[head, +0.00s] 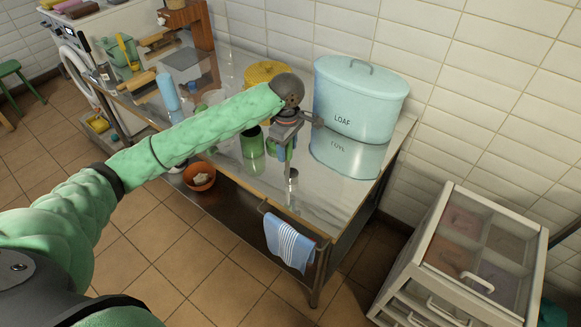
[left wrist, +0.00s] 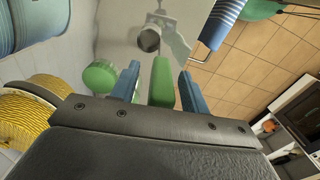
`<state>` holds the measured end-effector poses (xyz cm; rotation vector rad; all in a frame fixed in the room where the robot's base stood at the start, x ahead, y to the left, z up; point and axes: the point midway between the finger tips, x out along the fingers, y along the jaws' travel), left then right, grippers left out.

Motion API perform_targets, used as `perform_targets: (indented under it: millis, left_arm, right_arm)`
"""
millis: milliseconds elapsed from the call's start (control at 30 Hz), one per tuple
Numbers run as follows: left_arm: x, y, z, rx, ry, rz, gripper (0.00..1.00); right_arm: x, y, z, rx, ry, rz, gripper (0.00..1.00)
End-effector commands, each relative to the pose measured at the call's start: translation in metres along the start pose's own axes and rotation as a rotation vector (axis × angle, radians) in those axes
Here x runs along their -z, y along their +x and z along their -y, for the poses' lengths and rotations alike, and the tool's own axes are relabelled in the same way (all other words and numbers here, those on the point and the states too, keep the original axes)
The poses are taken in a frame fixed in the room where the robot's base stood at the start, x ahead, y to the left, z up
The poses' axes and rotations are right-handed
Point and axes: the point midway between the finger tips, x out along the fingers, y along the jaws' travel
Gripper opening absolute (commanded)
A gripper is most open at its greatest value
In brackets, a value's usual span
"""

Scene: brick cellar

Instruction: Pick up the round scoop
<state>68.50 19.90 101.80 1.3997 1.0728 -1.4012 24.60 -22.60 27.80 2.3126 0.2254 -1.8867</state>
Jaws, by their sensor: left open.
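What looks like the round scoop is a small, grey metal cup (head: 292,173) on the shiny table top near its front edge. In the left wrist view its dark round mouth (left wrist: 149,40) shows just beyond my fingertips. My left gripper (head: 284,157) points down above the table, right by the cup in the head view. Whether the fingertips touch the cup, I cannot tell. My right gripper is out of view.
A green canister (head: 252,143) stands just left of the gripper. A pale blue LOAF bin (head: 360,98) and a yellow round container (head: 264,72) stand behind. A striped blue towel (head: 289,243) hangs at the front edge. A drawer unit (head: 450,262) stands right of the table.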

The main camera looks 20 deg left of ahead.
Motion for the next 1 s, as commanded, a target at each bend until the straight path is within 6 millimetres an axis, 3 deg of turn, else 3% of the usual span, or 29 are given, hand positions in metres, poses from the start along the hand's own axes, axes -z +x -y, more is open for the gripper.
perform_targets:
  millis: [300, 533, 567, 1000]
  left_arm:
    - [0.0002, 0.0046, 0.0001, 0.000, 0.000, -0.001, 0.45]
    - [0.0002, 0.0043, 0.0001, -0.001, 0.000, -0.001, 0.02]
    - [0.0002, 0.0043, 0.0001, -0.001, 0.000, -0.001, 0.00]
    - [-0.0004, -0.0037, -0.0006, -0.003, 0.001, 0.000, 0.00]
  right_arm:
    - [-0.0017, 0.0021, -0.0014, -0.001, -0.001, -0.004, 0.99]
    - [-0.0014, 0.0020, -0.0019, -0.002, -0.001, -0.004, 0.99]
    - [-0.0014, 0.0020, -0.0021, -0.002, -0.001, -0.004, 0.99]
    - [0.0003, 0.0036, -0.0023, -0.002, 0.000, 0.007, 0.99]
